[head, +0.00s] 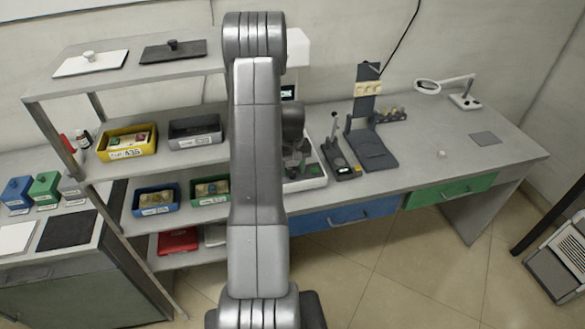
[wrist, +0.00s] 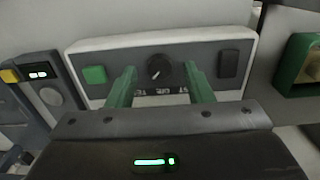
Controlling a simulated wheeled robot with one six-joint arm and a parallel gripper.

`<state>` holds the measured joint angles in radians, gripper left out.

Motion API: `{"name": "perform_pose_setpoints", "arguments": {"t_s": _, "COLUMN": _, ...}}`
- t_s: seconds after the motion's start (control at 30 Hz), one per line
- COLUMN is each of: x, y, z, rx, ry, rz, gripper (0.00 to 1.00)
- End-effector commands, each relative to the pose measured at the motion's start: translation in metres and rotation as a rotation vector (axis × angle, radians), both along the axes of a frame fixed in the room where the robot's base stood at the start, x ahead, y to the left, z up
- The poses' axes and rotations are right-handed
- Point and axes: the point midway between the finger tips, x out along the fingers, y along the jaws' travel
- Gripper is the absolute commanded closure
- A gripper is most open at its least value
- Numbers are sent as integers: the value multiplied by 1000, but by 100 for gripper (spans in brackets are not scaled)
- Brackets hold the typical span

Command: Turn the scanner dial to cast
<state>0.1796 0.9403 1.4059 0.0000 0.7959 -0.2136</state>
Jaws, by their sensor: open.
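The scanner's front panel (wrist: 205,62) fills the middle of the wrist view, grey with a pale rim. Its round black dial (wrist: 160,70) sits at the centre, with a small light mark that seems to lie toward its lower left. Letters below the dial are partly hidden by my fingers and hard to read. My gripper (wrist: 160,68) is open, its two green fingers on either side of the dial; I cannot tell whether they touch it. In the head view the scanner (head: 308,180) stands on the bench, partly hidden behind my arm.
A green button (wrist: 94,75) and a dark switch (wrist: 230,64) flank the dial. A dark device with a small display (wrist: 38,73) stands close on the left, and a green-edged box (wrist: 298,68) on the right. Bins and trays fill the rack (head: 110,78).

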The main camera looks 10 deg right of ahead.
Motion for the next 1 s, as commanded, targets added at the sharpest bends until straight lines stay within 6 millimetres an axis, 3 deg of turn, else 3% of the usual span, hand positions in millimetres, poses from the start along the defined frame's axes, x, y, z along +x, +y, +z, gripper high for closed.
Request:
{"name": "perform_pose_setpoints", "arguments": {"t_s": 0.4, "x": 0, "y": 0, "z": -9, "rx": 0, "ry": -1, "rz": 0, "gripper": 53}}
{"name": "perform_pose_setpoints", "arguments": {"t_s": 0.43, "x": 0, "y": 0, "z": -9, "rx": 0, "ry": -1, "rz": 0, "gripper": 55}}
{"name": "perform_pose_setpoints", "arguments": {"t_s": 0.67, "x": 0, "y": 0, "z": -9, "rx": 0, "ry": -1, "rz": 0, "gripper": 98}}
{"name": "perform_pose_setpoints", "arguments": {"t_s": 1.0, "x": 0, "y": 0, "z": -11, "rx": -1, "ry": -2, "rz": 46, "gripper": 98}}
